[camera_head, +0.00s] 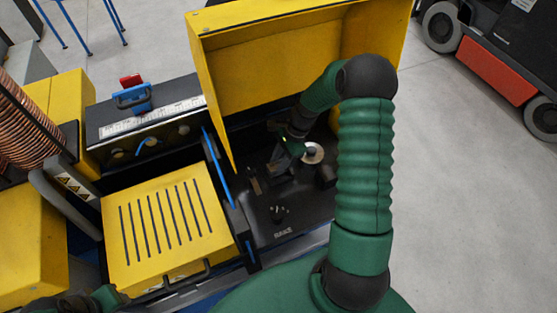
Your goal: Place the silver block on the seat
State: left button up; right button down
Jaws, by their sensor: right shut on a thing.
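My right arm reaches over the machine and down into its open dark bay. The right gripper (268,176) is low in the bay, left of a pale round part (313,153). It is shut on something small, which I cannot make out. I cannot pick out the silver block or the seat with certainty. The pale round part has a darker centre and stands beside a dark cylinder. Part of my left arm shows at the bottom left edge; the state of the left gripper (70,302) cannot be made out.
A raised yellow hood (285,60) stands behind the bay. A yellow slotted cover (165,230) lies left of it. A copper tube coil (25,125) is at the far left. A blue-handled clamp (132,97) sits on the machine. A red and grey vehicle (490,65) stands at right.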

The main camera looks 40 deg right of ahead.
jog(key=shift+f, duration=0.15)
jog(key=shift+w+f, duration=0.1)
jog(key=c, duration=1)
grip_release()
jog(key=b+v, duration=0.2)
jog(key=v, duration=1)
